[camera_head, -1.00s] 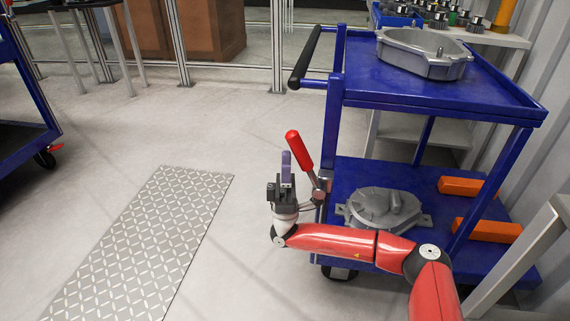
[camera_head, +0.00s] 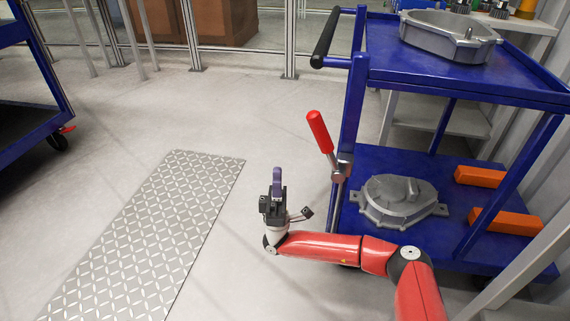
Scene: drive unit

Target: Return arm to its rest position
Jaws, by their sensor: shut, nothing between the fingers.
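My gripper (camera_head: 276,185) is at the end of my red arm (camera_head: 335,246), left of the blue cart and above the open floor. Its fingers point up and are shut, with nothing seen between them. The arm reaches in from the lower right and lies roughly level in front of the cart's lower shelf. My gripper is apart from the cart and from the red-handled lever (camera_head: 320,132) at the cart's side.
The blue cart (camera_head: 430,85) carries a grey metal housing (camera_head: 450,40) on top. A grey cover (camera_head: 398,203) and two orange blocks (camera_head: 480,177) are on its lower shelf. A metal tread plate (camera_head: 150,235) lies on the floor at left. Another blue cart (camera_head: 40,100) stands far left.

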